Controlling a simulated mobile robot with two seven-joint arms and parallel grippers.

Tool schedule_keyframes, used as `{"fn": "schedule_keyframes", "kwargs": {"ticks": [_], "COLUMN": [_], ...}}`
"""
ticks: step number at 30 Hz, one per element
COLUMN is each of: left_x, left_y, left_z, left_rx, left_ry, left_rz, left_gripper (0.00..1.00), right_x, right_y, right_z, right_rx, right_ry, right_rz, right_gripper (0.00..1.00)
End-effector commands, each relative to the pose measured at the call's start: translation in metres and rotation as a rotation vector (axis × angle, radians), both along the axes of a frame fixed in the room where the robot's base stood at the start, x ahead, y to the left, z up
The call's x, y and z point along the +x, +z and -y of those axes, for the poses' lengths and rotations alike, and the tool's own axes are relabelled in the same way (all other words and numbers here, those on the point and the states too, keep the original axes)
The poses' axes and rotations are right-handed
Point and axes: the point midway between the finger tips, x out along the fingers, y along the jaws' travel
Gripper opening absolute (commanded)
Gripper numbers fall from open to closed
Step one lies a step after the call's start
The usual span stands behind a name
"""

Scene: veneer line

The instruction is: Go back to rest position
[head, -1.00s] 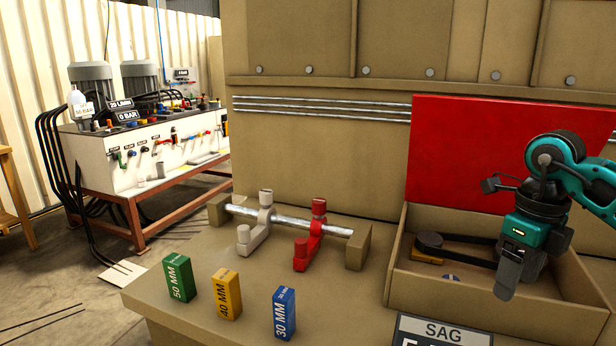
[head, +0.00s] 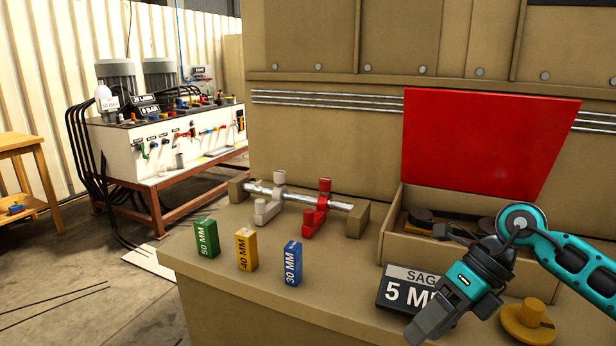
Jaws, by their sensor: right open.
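My right gripper (head: 452,318), teal and dark grey, hangs in front of the open box at the lower right of the head view. It points down and to the left, is open, and nothing shows between its fingers. It covers part of the black SAG sign (head: 394,292). My right arm comes in from the right edge. My left gripper is not in view.
The tan box (head: 450,256) with a raised red lid (head: 480,140) holds dark round parts. A yellow knobbed disc (head: 524,325) lies beside my gripper. Green (head: 207,238), yellow (head: 246,250) and blue (head: 292,264) blocks stand left, before a rod with grey and red clamps (head: 318,210).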

Motion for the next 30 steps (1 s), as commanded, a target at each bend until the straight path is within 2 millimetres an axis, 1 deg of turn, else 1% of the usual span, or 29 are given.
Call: {"fn": "schedule_keyframes", "kwargs": {"ticks": [1,2,3,5,6,8,9,10,12,14,15,17,18,20,21,23,24,26,27,30], "left_x": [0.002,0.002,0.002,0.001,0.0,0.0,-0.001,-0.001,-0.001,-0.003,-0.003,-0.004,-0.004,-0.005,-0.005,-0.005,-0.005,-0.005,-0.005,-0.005], "left_y": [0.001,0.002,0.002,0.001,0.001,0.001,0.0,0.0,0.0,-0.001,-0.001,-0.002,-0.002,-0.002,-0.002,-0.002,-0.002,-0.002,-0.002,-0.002], "left_z": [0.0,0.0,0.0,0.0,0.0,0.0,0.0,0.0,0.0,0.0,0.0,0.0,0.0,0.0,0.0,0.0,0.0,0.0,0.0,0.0], "left_rx": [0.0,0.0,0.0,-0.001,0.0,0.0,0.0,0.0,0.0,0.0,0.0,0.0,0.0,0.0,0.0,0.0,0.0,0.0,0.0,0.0], "left_ry": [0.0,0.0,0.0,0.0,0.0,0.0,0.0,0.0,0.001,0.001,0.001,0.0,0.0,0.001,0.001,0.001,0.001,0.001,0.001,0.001], "left_rz": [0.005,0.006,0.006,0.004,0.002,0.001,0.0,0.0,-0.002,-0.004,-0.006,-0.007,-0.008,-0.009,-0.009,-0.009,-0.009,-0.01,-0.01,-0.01], "left_gripper": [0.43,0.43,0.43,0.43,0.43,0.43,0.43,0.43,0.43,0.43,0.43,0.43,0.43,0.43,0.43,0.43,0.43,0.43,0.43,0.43], "right_x": [-0.009,-0.013,-0.017,-0.023,-0.025,-0.025,-0.022,-0.02,-0.012,-0.004,0.0,0.004,0.004,-0.001,-0.009,-0.026,-0.04,-0.061,-0.075,-0.104], "right_y": [-0.008,-0.008,-0.007,-0.002,0.002,0.01,0.013,0.016,0.014,0.007,-0.003,-0.025,-0.043,-0.076,-0.101,-0.139,-0.161,-0.19,-0.206,-0.233], "right_z": [-0.032,-0.05,-0.073,-0.102,-0.117,-0.133,-0.139,-0.142,-0.141,-0.133,-0.125,-0.111,-0.1,-0.083,-0.073,-0.059,-0.052,-0.045,-0.042,-0.038], "right_rx": [0.141,0.232,0.356,0.544,0.665,0.841,0.951,1.03,1.195,1.319,1.388,1.473,1.515,1.556,1.567,1.559,1.541,1.503,1.472,1.405], "right_ry": [0.001,-0.011,-0.035,-0.094,-0.147,-0.247,-0.328,-0.394,-0.569,-0.741,-0.867,-1.068,-1.21,-1.435,-1.588,-1.811,-1.94,-2.109,-2.203,-2.373], "right_rz": [-0.031,-0.049,-0.074,-0.122,-0.161,-0.224,-0.271,-0.308,-0.4,-0.486,-0.547,-0.644,-0.711,-0.813,-0.883,-0.987,-1.049,-1.129,-1.176,-1.264], "right_gripper": [0.67,0.67,0.67,0.67,0.67,0.67,0.67,0.67,0.67,0.67,0.67,0.67,0.67,0.67,0.67,0.67,0.67,0.67,0.67,0.67]}}
